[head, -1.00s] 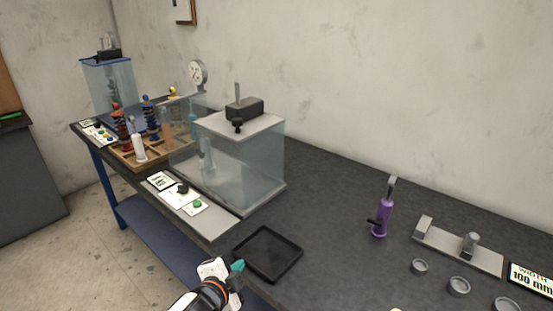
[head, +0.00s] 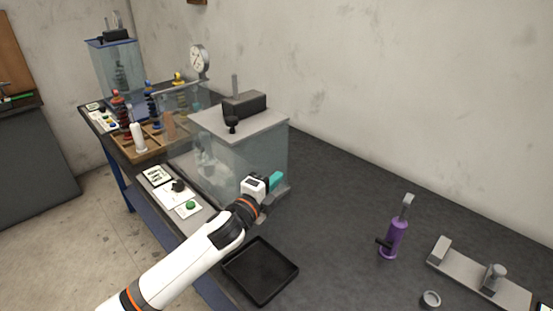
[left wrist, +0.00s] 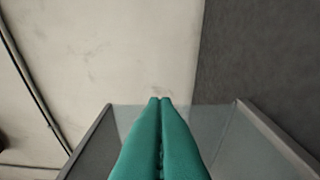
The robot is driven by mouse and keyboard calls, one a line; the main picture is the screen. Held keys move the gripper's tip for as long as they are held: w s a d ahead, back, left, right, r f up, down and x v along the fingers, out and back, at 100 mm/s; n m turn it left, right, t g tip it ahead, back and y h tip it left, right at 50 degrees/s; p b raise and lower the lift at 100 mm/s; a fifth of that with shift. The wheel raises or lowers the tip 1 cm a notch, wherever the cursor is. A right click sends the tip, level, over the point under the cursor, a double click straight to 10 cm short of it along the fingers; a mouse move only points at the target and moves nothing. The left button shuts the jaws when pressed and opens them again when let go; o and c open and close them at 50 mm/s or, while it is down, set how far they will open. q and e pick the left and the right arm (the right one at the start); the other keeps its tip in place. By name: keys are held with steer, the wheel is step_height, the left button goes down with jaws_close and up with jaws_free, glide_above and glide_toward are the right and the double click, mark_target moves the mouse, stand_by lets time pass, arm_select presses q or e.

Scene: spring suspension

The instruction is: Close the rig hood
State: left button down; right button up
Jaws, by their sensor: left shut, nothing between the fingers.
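The rig (head: 240,155) is a clear-walled box with a pale grey top plate (head: 225,122), standing on the bench left of the middle. A dark block with a post and a black knob sit on its top. I cannot tell which clear panel is the hood or how far it is open. My left gripper (head: 278,180) is shut and empty, its teal fingertips at the rig's near right lower corner. In the left wrist view the shut fingers (left wrist: 160,102) point toward a clear panel with grey edges (left wrist: 272,132); contact cannot be told. My right gripper is out of view.
An empty black tray (head: 260,270) lies in front of the rig. Cards with a black knob and a green button (head: 191,206) lie to its left. A wooden rack (head: 145,150) with springs stands behind left. A purple tool (head: 393,240) stands right, with clear bench between.

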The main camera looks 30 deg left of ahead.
mark_target(276, 162)
arm_select(q)
steer(key=w+a, duration=0.1)
steer(key=w, duration=0.1)
steer(key=w+a+p, duration=0.1)
steer(key=w, duration=0.2)
steer(key=w+a+p, duration=0.1)
steer(key=w, duration=0.1)
steer(key=shift+w+a, duration=0.15)
steer(key=shift+w, duration=0.05)
steer(key=shift+f, duration=0.1)
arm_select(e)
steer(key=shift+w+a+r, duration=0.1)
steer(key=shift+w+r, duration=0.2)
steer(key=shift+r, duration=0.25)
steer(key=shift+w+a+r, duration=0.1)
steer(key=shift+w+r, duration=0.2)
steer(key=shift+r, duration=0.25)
